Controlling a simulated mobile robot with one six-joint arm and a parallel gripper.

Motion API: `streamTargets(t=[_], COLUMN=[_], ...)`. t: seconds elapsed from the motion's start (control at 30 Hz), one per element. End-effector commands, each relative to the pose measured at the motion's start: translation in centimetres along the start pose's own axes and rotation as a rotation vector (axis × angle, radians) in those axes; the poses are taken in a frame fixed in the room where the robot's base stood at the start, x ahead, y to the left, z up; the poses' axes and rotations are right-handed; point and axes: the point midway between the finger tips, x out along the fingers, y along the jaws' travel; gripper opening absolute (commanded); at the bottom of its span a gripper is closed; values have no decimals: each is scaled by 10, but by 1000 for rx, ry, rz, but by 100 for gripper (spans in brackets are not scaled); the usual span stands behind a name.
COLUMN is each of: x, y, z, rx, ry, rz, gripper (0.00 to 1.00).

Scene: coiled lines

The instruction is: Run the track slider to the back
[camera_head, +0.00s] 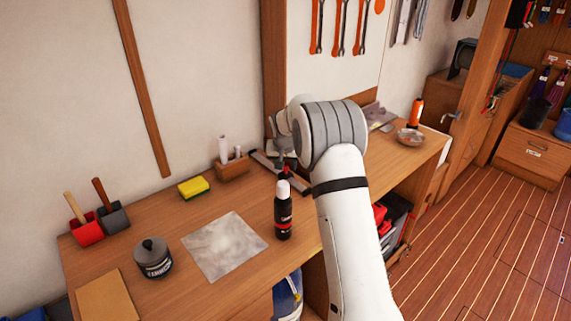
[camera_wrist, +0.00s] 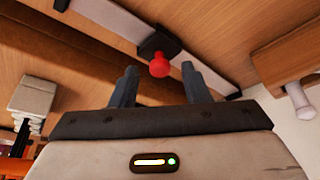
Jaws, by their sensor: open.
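The track (camera_wrist: 110,18) is a long pale grey rail on the wooden bench. In the wrist view it runs diagonally from upper left to right. The slider is a black block (camera_wrist: 155,42) on it with a round red knob (camera_wrist: 159,66). My gripper (camera_wrist: 160,76) is open, its two dark fingers apart, with the knob showing between the fingertips. I cannot tell whether either finger touches it. In the head view my gripper (camera_head: 283,155) is over the track (camera_head: 264,160) near the wall, and my arm hides part of this area.
A black bottle (camera_head: 283,216) stands close in front of the track. A wooden holder (camera_head: 232,168) with white tubes and a yellow sponge (camera_head: 193,187) are to the left. A grey sheet (camera_head: 224,247) and dark tin (camera_head: 153,258) lie nearer. An orange bottle (camera_head: 415,112) stands far right.

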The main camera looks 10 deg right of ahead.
Motion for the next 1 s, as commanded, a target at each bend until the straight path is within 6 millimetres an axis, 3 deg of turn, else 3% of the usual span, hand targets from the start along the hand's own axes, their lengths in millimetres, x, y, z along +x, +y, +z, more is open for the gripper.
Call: streamTargets(t=[0.3,0.83,1.0], x=[4,4,4], y=[0,0,0], z=[0,0,0], rx=[0,0,0], ry=[2,1,1], rz=[0,0,0], gripper=[42,0,0])
